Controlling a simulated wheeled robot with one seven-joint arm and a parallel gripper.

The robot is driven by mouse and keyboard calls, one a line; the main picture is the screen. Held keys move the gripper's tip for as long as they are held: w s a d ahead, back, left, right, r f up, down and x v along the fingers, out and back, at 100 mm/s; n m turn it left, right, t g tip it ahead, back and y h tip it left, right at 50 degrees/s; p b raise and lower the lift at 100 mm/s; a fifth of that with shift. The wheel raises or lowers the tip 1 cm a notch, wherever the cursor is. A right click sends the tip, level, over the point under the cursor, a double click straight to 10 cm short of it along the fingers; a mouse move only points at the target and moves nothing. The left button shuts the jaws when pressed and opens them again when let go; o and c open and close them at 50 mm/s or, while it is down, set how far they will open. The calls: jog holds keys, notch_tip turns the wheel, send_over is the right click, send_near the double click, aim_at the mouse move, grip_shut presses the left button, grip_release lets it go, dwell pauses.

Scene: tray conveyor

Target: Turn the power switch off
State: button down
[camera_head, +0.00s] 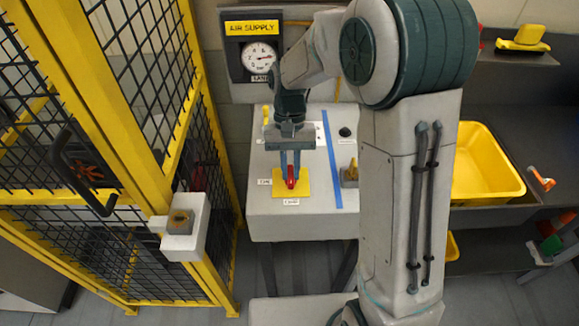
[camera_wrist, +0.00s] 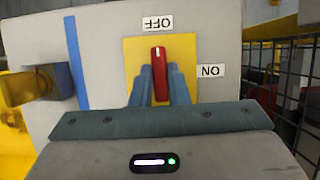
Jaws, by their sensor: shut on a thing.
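The power switch is a red knob (camera_head: 291,177) on a yellow plate (camera_head: 305,186) on the grey control box (camera_head: 262,222). In the wrist view the knob (camera_wrist: 159,72) stands upright in the picture, its far end towards the OFF label (camera_wrist: 157,23). The ON label (camera_wrist: 211,71) is to its right. In the head view OFF is below the plate and ON to its left. My gripper (camera_head: 290,167) reaches down from above, and its blue fingers (camera_wrist: 159,92) are shut on the knob, one on each side.
A blue stripe (camera_head: 332,170) runs along the box, with a black button (camera_head: 345,132) and another yellow-handled switch (camera_head: 350,173) right of it. Yellow-framed mesh fencing (camera_head: 175,130) stands left. An AIR SUPPLY gauge (camera_head: 259,57) is behind, and a yellow bin (camera_head: 487,165) right.

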jog(key=shift+w+r, duration=0.1)
jog(key=c, duration=1.4)
grip_release()
jog(key=v, duration=1.3)
jog(key=shift+r+b, duration=0.35)
jog(key=shift+b, duration=0.05)
jog(key=s+d+f+t, duration=0.1)
jog(key=s+d+t, duration=0.3)
jog(key=s, duration=0.5)
jog(key=s+d+f+t, duration=0.2)
jog(key=s+d+t, duration=0.1)
jog(key=s+d, duration=0.4)
jog(key=s, duration=0.3)
jog(key=shift+d+t, duration=0.35)
jog(key=shift+t, duration=0.05)
